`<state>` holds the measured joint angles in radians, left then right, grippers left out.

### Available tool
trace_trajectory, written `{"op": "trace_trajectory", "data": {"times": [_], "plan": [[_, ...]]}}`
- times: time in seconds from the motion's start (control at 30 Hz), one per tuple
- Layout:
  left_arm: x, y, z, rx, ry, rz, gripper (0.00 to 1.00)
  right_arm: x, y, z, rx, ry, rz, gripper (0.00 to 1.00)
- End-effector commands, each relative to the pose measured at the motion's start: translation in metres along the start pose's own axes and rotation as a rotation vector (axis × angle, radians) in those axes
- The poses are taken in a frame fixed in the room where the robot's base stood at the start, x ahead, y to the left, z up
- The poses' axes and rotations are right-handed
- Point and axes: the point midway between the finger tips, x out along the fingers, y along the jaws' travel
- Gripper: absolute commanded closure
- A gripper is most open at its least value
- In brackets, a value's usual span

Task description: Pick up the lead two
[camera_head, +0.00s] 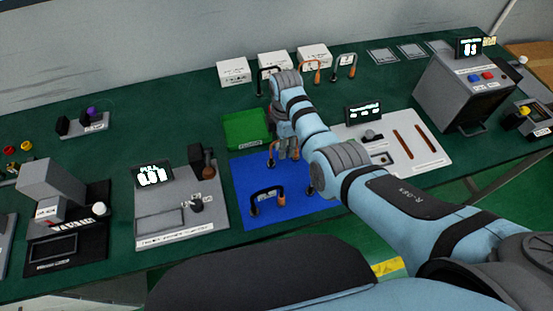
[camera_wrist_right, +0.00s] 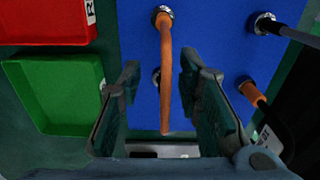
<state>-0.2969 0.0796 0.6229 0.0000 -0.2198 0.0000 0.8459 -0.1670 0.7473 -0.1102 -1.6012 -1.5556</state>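Leads with arched cables and plug ends stand on the blue mat (camera_head: 238,180). A black-and-orange lead (camera_head: 267,191) is at the front; its label is too small to read. Another orange lead (camera_head: 270,156) is farther back, beside my right gripper (camera_head: 285,150), which hides part of it. In the right wrist view, my right gripper (camera_wrist_right: 160,85) is open, with an orange cable (camera_wrist_right: 165,60) between its fingers and gaps on both sides. A second lead (camera_wrist_right: 252,95), partly labelled, lies right of the fingers. I cannot tell which is lead two. My left gripper is out of view.
A green tray (camera_head: 246,128) adjoins the mat; a red tray (camera_wrist_right: 45,22) shows in the wrist view. White boxes (camera_head: 273,67) with more leads stand behind. A display device (camera_head: 178,205) is left of the mat, and a white panel (camera_head: 395,145) and grey unit (camera_head: 462,90) are right.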

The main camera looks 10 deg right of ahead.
Motion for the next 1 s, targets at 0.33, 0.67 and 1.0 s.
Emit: {"op": "trace_trajectory", "data": {"times": [0.33,0.67,1.0], "plan": [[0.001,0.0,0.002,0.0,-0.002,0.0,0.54,0.001,0.001,0.0,0.0,0.0,0.002,0.97],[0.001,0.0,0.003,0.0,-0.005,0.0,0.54,0.0,0.001,0.0,0.0,0.0,0.001,1.0],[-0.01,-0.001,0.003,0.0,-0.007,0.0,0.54,-0.02,0.003,-0.006,-0.012,0.0,0.003,1.0]]}}
